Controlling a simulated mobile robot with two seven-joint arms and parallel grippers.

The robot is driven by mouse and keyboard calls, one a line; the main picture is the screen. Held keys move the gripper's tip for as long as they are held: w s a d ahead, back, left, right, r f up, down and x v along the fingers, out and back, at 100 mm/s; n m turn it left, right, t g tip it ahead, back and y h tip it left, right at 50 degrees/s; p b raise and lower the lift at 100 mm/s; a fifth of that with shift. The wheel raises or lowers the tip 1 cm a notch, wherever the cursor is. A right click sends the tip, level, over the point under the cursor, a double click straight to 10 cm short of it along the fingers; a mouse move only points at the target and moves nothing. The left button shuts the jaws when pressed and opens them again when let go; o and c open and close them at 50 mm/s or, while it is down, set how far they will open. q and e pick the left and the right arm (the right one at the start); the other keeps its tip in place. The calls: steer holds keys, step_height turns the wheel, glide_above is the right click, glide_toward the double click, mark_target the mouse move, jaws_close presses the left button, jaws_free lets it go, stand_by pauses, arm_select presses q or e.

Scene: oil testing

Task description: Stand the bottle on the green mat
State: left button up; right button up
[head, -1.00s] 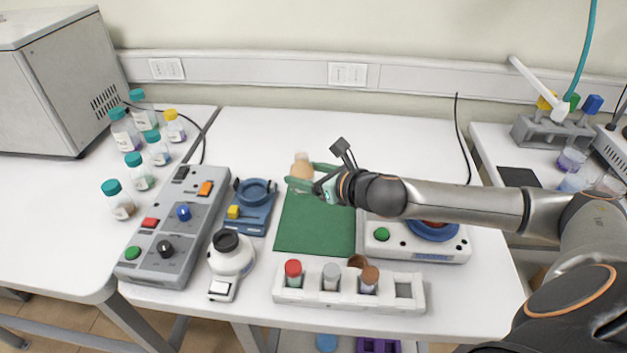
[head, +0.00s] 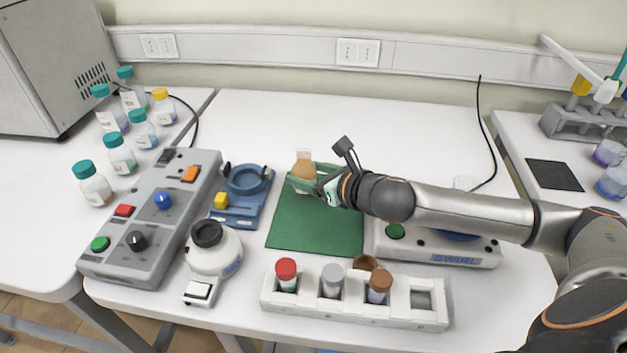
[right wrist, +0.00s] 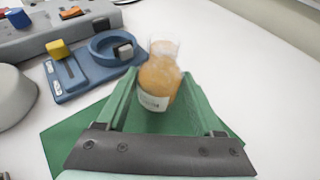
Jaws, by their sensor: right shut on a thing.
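The bottle (head: 303,166) has amber contents, a clear upper part and a white label. It looks roughly upright at the back left part of the green mat (head: 315,228). My right gripper (head: 307,184) is shut on it, with one green finger on each side, as the right wrist view also shows for the bottle (right wrist: 158,82). The gripper hides part of the bottle's lower end, so I cannot tell whether its base touches the mat. My left gripper is not in view.
A blue holder (head: 243,193) stands close left of the mat, beside a grey control box (head: 155,220). A white tube rack (head: 350,308) lies in front. A stirrer plate (head: 440,247) is at the right. The mat's front is clear.

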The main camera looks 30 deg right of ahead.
steer(key=shift+f, duration=0.2)
steer(key=o, duration=1.5)
